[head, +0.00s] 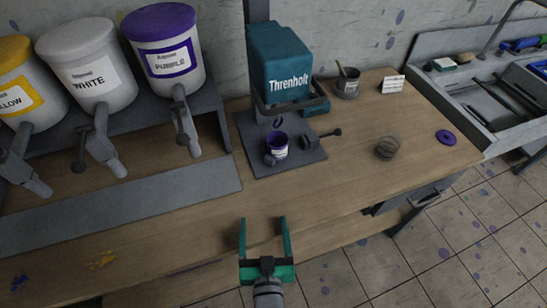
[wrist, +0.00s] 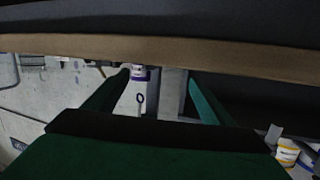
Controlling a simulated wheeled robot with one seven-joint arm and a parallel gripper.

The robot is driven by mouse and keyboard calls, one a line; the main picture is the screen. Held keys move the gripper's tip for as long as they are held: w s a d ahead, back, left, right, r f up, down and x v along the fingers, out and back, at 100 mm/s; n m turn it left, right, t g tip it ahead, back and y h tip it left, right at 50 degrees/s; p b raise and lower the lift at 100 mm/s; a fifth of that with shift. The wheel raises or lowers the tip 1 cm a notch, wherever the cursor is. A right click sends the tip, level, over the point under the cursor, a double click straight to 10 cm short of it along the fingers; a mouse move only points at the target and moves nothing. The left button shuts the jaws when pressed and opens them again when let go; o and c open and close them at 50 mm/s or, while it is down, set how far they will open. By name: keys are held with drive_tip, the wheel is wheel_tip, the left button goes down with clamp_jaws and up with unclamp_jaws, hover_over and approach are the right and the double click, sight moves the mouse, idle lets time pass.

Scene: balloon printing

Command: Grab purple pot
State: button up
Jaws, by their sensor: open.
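The small purple pot (head: 277,150), with a white label, stands upright on the dark base plate of the Threnholt machine (head: 279,62). It also appears small and partly cut off in the wrist view (wrist: 140,73), beyond my fingers and near the left one. My gripper (head: 263,221) is open and empty in front of the table's front edge, with its green fingers pointing toward the machine. It is well apart from the pot. In the wrist view my gripper (wrist: 158,76) also shows its fingers spread with nothing between them.
A large purple bucket (head: 168,58), white bucket (head: 93,82) and yellow bucket (head: 22,92) with taps stand at left. A handle (head: 322,137) sits beside the pot. A glass bowl (head: 387,148) and purple disc (head: 446,137) lie right.

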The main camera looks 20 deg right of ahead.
sight(278, 136)
drive_tip(key=shift+m+g+h, duration=0.4)
drive_tip(key=shift+g+h, duration=0.2)
drive_tip(key=shift+g, duration=0.2)
drive_tip(key=w+d+r, duration=0.1)
drive_tip(key=w, duration=0.2)
drive_tip(key=w+d+r, duration=0.1)
drive_tip(key=w, duration=0.2)
drive_tip(key=w+d+r, duration=0.1)
drive_tip(key=w, duration=0.3)
drive_tip(key=shift+d, duration=0.2)
drive_tip(key=w+d+r+g, duration=0.1)
drive_tip(key=w+d+r, duration=0.3)
drive_tip(key=w+r, duration=0.1)
drive_tip(key=shift+w+r+m+g+h, duration=0.2)
drive_tip(key=shift+w+m+g+h, duration=0.2)
drive_tip(key=x, duration=1)
drive_tip(key=shift+w+d+f, duration=0.1)
drive_tip(key=shift+w+d, duration=0.1)
drive_tip(key=shift+w, duration=0.15)
drive_tip(key=c, duration=1.2)
drive_tip(key=shift+w, duration=0.1)
drive_tip(key=shift+c, duration=0.2)
